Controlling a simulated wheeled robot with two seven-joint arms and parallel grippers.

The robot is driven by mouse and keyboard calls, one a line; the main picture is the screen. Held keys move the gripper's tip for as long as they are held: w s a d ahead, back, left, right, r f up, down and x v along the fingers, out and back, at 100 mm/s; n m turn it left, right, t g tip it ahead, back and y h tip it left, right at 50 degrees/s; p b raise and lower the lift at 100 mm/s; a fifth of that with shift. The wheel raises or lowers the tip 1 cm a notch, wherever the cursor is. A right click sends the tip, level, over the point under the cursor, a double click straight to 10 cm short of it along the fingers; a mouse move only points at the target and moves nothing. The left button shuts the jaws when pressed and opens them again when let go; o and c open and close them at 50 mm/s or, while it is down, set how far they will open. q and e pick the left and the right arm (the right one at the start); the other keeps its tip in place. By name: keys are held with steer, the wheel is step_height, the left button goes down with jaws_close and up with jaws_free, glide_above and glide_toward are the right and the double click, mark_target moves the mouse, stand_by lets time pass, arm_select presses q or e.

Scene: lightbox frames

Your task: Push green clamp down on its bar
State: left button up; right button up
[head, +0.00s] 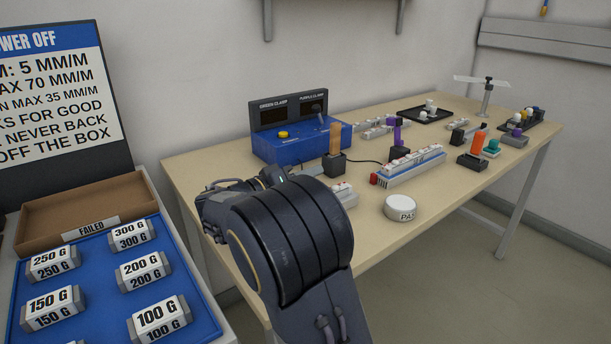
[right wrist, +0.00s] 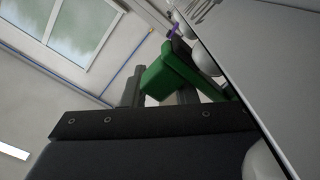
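In the right wrist view a green clamp (right wrist: 168,72) is at the fingers of my right gripper (right wrist: 160,92). The two dark fingers stand apart, and the green body overlaps them; I cannot tell whether they grip it or only sit beside it. In the head view my right arm hides the green clamp and most of the right gripper, above the near left part of the table (head: 235,165). The end of a white bar (head: 344,195) shows just right of the arm; whether the clamp touches it is hidden. My left gripper is not in view.
A blue box (head: 290,145) with clamp displays stands behind the arm. A purple clamp (head: 398,133) is at another white bar (head: 412,168). A dark block with a tan upright (head: 335,140) and a round white tub (head: 400,208) are nearby. Labelled weights (head: 160,317) lie at left.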

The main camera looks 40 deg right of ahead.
steer(key=o, duration=0.4)
steer(key=shift+s+f, duration=0.2)
steer(key=shift+s, duration=0.3)
steer(key=shift+w+a, duration=0.2)
steer(key=shift+a, duration=0.25)
steer(key=a, duration=0.4)
steer(key=w+a, duration=0.1)
steer(key=a, duration=0.2)
steer(key=shift+a+r+p, duration=0.1)
steer(key=shift+r+p, duration=0.15)
steer(key=shift+p, duration=0.05)
steer(key=shift+r, duration=0.1)
